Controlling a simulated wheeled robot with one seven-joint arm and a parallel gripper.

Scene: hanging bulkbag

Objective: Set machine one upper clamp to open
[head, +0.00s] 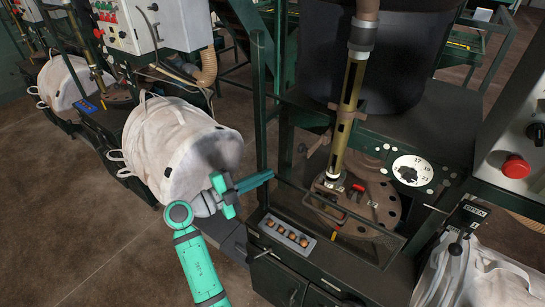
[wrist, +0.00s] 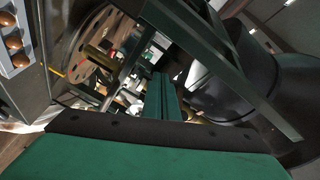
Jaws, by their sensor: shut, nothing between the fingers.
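My gripper (head: 256,181) is shut and empty, held out from my teal arm in front of the near machine. Its long dark-green fingers also show in the wrist view (wrist: 163,97), pressed together and pointing into the machine frame. At the right of the head view, a black tag reading OPEN (head: 473,210) stands near a black-knobbed lever (head: 455,249) above a white bag. A brass tube (head: 345,110) comes down to a rusty round flange (head: 375,205) with small red parts. I cannot tell which part is machine one's upper clamp.
A panel of several brown knobs (head: 287,234) sits in front of the flange. A dark green post (head: 258,110) stands just behind my gripper. A white bag (head: 175,145) hangs at left. A control box with a red button (head: 515,167) is at right. Open floor lies at lower left.

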